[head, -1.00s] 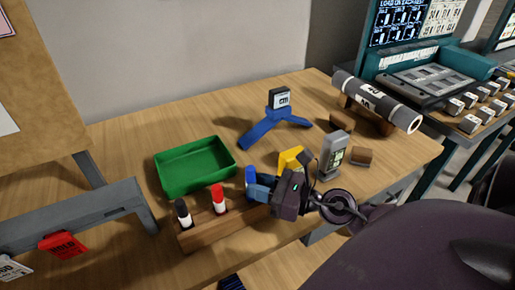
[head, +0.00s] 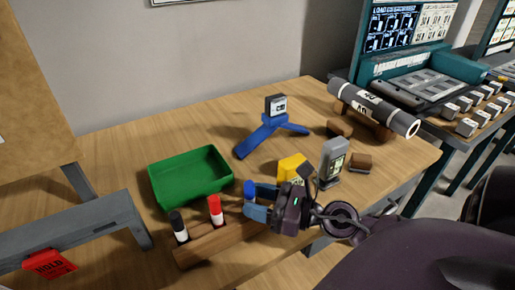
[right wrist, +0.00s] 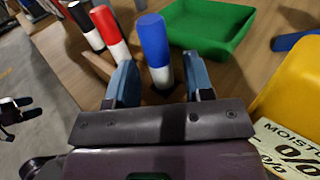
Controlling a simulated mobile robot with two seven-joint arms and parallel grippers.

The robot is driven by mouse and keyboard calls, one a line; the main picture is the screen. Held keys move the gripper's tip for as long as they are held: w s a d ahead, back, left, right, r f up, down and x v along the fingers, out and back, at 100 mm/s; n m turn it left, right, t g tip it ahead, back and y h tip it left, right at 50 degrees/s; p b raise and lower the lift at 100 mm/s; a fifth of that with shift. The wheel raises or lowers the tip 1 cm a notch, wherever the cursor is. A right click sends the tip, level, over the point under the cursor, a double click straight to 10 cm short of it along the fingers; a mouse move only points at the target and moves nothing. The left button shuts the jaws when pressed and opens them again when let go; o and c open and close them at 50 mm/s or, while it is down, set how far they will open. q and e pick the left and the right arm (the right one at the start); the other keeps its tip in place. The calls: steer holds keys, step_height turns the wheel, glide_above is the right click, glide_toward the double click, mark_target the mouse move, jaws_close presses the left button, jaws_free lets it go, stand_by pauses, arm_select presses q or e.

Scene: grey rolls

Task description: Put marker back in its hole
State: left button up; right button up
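The blue marker (head: 249,188), with a white lower body, stands at the right end of the wooden marker block (head: 225,240). It also shows in the right wrist view (right wrist: 155,42), where it looks upright with its lower end at the block; how deep it sits is hard to see. My right gripper (head: 257,202) is at the marker. In the right wrist view its two blue fingers (right wrist: 160,82) are apart, one on each side of the marker, with a gap to it. A red marker (head: 215,210) and a black marker (head: 179,226) stand in the block.
A green tray (head: 165,192) stands behind the block. A yellow object (head: 291,166) and a grey meter (head: 332,162) stand close to my right gripper. A blue stand (head: 262,135) and a grey roll (head: 375,108) are farther back. Free table lies behind the tray.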

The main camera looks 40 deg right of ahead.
stand_by(0.3)
steer(key=shift+s+d+f+b, duration=0.25)
steer(key=shift+s+b, duration=0.15)
steer(key=shift+s, duration=0.1)
steer(key=shift+b+v, duration=0.6)
steer(key=shift+v, duration=0.25)
steer(key=v, duration=0.7)
steer(key=shift+s+d+r, duration=0.15)
steer(key=shift+s+r, duration=0.05)
steer(key=shift+r, duration=0.05)
steer(key=shift+s+d, duration=0.1)
steer(key=shift+s, duration=0.15)
